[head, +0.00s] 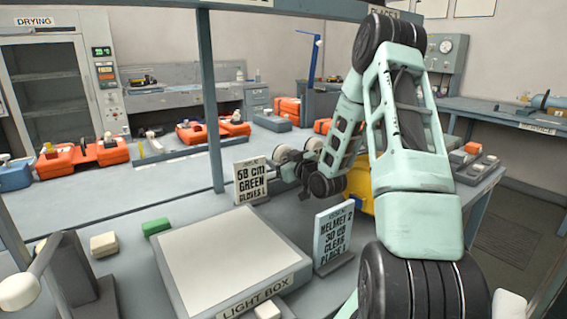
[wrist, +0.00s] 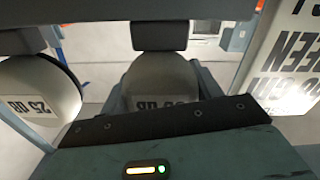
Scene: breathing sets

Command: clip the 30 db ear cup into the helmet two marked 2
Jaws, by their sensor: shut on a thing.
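My gripper (head: 305,172) is low over the bench beside the green-gloves card, partly hidden by my arm in the head view. In the wrist view a pale ear cup (wrist: 160,80) sits in the middle, between my dark finger parts; its label is upside down and partly covered, so its number is hard to read. My gripper is shut on this cup. Another pale ear cup (wrist: 40,95), labelled 25 dB upside down, is at the left of the wrist view. A yellow rounded thing (head: 360,190) shows behind my arm; I cannot tell if it is a helmet. No mark 2 is readable on a helmet.
A card (head: 333,235) reads helmet 2, 30 dB, clear, place 1. Another card (head: 251,180) stands left of my gripper. The light box (head: 225,262) fills the front bench, with a green block (head: 155,227) nearby. A post (head: 212,110) rises behind it.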

